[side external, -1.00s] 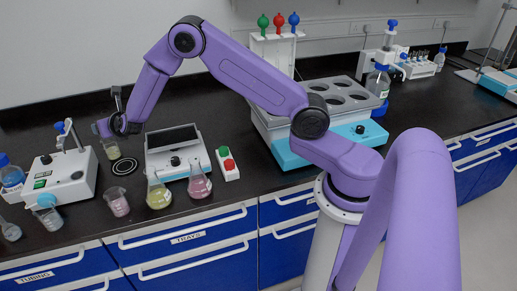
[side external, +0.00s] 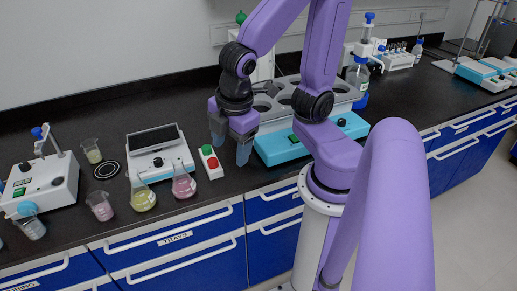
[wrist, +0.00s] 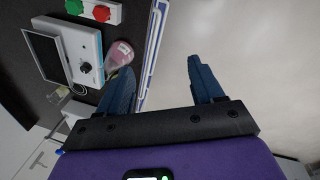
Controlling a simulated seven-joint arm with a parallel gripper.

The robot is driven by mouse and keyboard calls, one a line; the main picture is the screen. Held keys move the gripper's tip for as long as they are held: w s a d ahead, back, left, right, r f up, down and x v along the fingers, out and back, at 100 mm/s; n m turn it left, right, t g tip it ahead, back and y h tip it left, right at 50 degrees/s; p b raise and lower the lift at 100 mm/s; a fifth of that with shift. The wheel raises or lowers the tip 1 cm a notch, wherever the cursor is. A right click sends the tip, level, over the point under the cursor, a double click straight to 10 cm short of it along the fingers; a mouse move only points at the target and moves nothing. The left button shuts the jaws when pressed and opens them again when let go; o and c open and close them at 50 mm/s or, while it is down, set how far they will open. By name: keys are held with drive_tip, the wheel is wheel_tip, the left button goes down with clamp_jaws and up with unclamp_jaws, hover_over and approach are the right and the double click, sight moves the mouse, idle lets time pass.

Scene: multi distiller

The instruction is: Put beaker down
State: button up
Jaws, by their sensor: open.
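A small beaker with pale yellow contents (side external: 91,151) stands upright on the black counter, just behind and left of a black ring mark (side external: 106,170). A second beaker with pinkish contents (side external: 100,206) stands nearer the front edge. My gripper (side external: 231,142) is well to the right of both, with its blue fingers pointing down and apart, beside the button box. In the wrist view my gripper (wrist: 160,78) is open with nothing between its fingers.
A yellow flask (side external: 143,196) and a pink flask (side external: 183,182) stand before the white instrument (side external: 159,152). A red-and-green button box (side external: 209,161) is beside it. A bath with round openings (side external: 310,105) lies behind my gripper. Blue drawers (side external: 190,265) front the counter.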

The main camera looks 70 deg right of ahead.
drive_tip(key=shift+o, duration=1.4)
drive_tip(key=s+m+g+y, duration=0.1)
drive_tip(key=s, duration=0.5)
drive_tip(key=shift+d+g, duration=0.25)
drive_tip(key=shift+g, duration=0.05)
drive_tip(key=shift+s, duration=0.1)
